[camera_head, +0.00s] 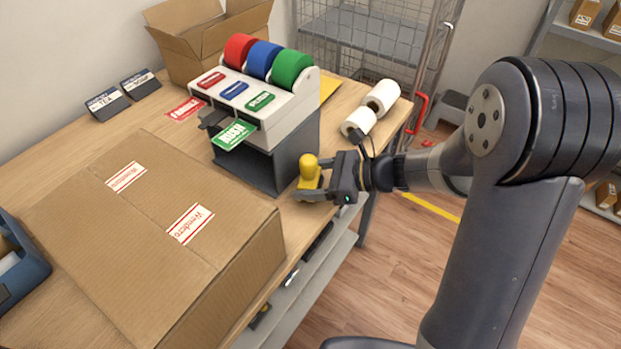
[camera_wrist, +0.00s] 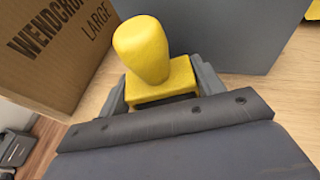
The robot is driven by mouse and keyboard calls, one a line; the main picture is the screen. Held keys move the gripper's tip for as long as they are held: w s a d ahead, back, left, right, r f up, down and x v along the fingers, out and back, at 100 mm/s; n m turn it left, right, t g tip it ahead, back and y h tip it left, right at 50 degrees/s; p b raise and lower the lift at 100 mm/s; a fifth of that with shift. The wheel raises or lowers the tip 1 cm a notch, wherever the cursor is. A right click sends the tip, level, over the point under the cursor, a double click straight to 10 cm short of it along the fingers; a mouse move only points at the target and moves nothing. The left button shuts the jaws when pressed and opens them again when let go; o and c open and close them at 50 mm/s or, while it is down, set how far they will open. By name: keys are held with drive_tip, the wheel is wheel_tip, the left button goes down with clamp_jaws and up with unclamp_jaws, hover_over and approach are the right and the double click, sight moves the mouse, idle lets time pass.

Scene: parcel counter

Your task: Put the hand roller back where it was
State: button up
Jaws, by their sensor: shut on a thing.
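The hand roller is yellow, with a rounded knob handle on a block-shaped body (camera_head: 309,172). My gripper (camera_head: 310,191) is shut on its lower body, near the table's front edge, just right of the label dispenser's grey base. In the wrist view the hand roller (camera_wrist: 147,60) stands knob up between the two grey fingers (camera_wrist: 160,92). Its underside is hidden, so I cannot tell whether it touches the table.
The label dispenser (camera_head: 287,124) with red, blue and green rolls stands behind. A large closed carton (camera_head: 150,230) fills the left. Two white paper rolls (camera_head: 371,108) lie at the back right. Bare table (camera_head: 345,150) shows between them and the gripper.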

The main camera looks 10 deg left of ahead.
drive_tip(key=shift+f+b, duration=0.35)
drive_tip(key=shift+b, duration=0.05)
drive_tip(key=shift+s+d+f, duration=0.1)
drive_tip(key=shift+f, duration=0.2)
drive_tip(key=c, duration=0.3)
drive_tip(key=o, duration=1)
drive_tip(key=shift+o, duration=0.2)
drive_tip(key=shift+r, duration=0.1)
drive_tip(key=shift+r+p, duration=0.35)
drive_tip(key=shift+r, duration=0.15)
drive_tip(key=v, duration=1.2)
